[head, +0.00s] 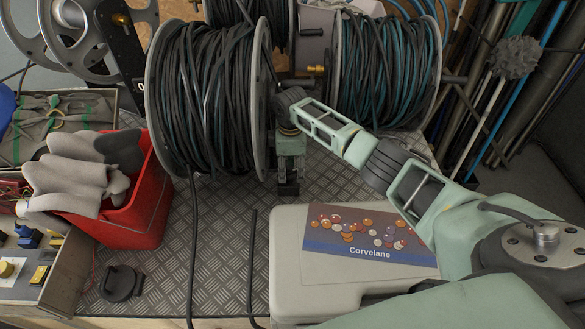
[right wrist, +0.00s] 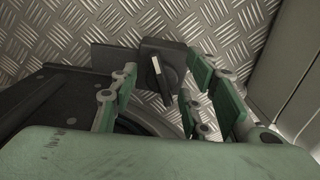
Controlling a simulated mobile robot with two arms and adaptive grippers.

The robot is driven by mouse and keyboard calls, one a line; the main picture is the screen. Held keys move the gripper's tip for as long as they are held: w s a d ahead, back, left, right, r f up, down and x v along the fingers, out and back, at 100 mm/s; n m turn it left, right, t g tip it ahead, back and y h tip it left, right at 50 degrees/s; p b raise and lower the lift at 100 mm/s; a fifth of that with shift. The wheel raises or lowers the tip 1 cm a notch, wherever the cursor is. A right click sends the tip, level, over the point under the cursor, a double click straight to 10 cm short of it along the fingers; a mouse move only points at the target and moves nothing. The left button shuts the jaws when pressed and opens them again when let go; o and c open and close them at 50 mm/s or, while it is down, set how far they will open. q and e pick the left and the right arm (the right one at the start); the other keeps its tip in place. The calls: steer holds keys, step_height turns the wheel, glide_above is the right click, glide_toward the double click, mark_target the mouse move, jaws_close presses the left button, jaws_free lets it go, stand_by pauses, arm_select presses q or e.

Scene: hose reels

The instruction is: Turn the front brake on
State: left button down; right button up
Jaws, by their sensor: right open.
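The front brake appears to be the small black block with a dark lever knob (right wrist: 163,76) bearing a white mark, in the right wrist view. It sits low on the metal floor beside a reel's dark rim (right wrist: 60,100). My right gripper (head: 288,186) points down beside the large hose reel (head: 205,100) in the head view and hides the knob there. In the right wrist view its green fingers are open, one on each side of the knob; I cannot tell whether they touch it. My left gripper is not in view.
A second hose reel (head: 388,75) stands behind my right arm. A beige case (head: 300,275) with a Corvelane label lies in front. A red bin (head: 150,205) with grey gloves (head: 70,175) stands left. Loose hose ends hang over the tread-plate floor (head: 222,235).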

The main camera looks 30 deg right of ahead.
mark_target(292, 170)
step_height(292, 170, up, 11)
steer(key=shift+d+r, duration=0.2)
steer(key=shift+c, duration=0.5)
